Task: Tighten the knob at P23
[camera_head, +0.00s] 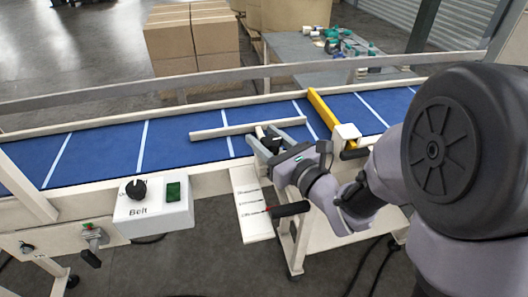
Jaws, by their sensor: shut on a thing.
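My gripper (273,137) is at the near edge of the blue conveyor belt, at the middle of the picture. Its two grey fingers are shut around a small black knob (271,143), which is partly hidden between them. A pale guide rail (222,131) lies over the belt just beyond the knob. I cannot read any P23 label, and how tight the knob is cannot be seen.
A white box marked Belt (152,209) carries a black dial and green display. A white scale plate (249,205) with a black handle (290,209) hangs below my gripper. A yellow bar (324,110) crosses the belt to the right. Cardboard boxes (190,40) stand behind.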

